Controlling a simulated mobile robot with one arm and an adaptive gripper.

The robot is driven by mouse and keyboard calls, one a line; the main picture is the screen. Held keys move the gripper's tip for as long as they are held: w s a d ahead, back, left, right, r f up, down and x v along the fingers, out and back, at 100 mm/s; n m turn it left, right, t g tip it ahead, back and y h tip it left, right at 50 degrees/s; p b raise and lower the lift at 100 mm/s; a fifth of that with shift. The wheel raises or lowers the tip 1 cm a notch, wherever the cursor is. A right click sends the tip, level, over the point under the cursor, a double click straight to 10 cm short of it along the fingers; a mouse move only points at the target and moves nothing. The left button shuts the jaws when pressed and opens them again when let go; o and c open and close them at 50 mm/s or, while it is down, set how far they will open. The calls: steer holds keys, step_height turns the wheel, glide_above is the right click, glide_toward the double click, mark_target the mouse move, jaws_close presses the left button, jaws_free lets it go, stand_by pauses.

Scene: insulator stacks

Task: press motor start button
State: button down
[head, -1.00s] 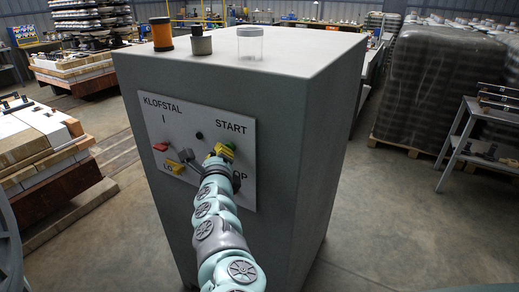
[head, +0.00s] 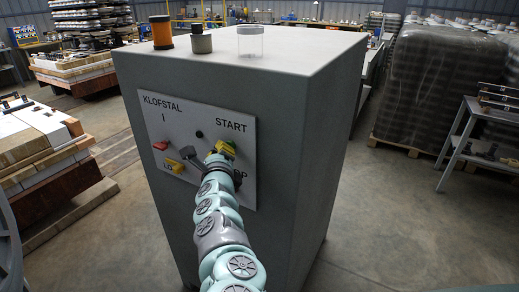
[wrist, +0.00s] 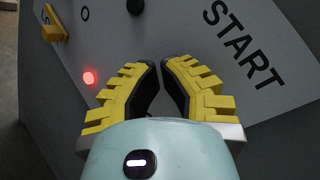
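The grey control cabinet (head: 240,220) carries a light panel (head: 146,112) with the word START (head: 231,126) at its upper right. The START button (head: 229,145) is a small green patch under that label, mostly hidden by my gripper (head: 223,150). My gripper is at the panel just below the label. In the wrist view my gripper (wrist: 161,62) has its two yellow ridged fingers converging, tips almost together, with nothing seen between them. The button is not visible there. The START label (wrist: 242,42) lies right of the fingers. Contact with the button cannot be told.
A red light (wrist: 88,77) glows on the panel.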

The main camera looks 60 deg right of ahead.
steer(key=shift+s+a+p, duration=0.1)
steer(key=shift+a+p, duration=0.35)
steer(key=shift+a, duration=0.35)
steer(key=shift+s+a+p, duration=0.2)
steer(key=shift+a+p, duration=1.35)
steer(key=shift+a, duration=1)
